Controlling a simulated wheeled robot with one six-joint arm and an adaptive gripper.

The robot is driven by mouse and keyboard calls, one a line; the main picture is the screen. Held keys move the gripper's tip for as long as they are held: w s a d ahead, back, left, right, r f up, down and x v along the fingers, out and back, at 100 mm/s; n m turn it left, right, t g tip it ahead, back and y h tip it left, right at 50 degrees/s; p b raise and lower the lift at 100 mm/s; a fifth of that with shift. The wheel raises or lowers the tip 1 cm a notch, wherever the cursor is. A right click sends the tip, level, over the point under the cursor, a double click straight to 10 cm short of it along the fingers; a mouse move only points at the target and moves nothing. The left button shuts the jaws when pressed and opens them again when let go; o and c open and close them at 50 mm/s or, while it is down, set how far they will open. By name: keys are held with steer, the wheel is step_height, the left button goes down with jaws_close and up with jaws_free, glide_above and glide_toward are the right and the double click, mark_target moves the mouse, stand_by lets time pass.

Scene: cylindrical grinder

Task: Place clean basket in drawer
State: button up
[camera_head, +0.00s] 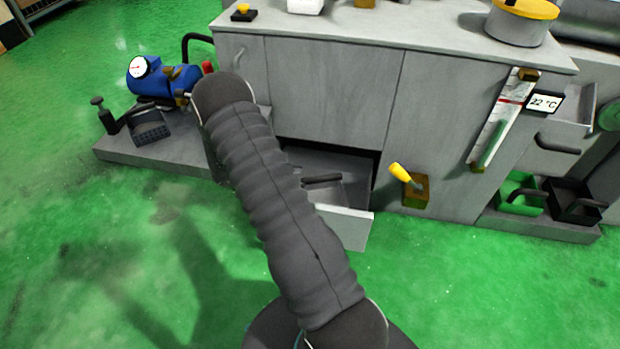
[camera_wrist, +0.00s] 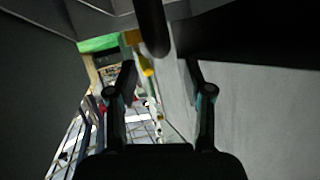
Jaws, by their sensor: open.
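The drawer (camera_head: 347,228) at the bottom of the grey cabinet is pulled open, its pale front edge showing right of my arm. Inside it is a grey basket-like container with a dark handle (camera_head: 322,181); my arm hides its left part, and I cannot tell if it is the clean basket. In the wrist view my gripper (camera_wrist: 160,73) is open, its two fingers apart with nothing clamped between them. A dark rounded bar (camera_wrist: 152,28), which looks like a handle, is just beyond the fingertips, between their lines. My arm hides the gripper in the head view.
A yellow-handled brush (camera_head: 402,174) sits in a holder on the cabinet front, right of the drawer. A green basket (camera_head: 520,193) and a black basket (camera_head: 574,202) stand on the right ledge. A blue pump (camera_head: 165,80) is at left. Green floor in front is clear.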

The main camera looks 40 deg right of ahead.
steer(key=shift+v, duration=2.45)
steer(key=shift+w, duration=0.1)
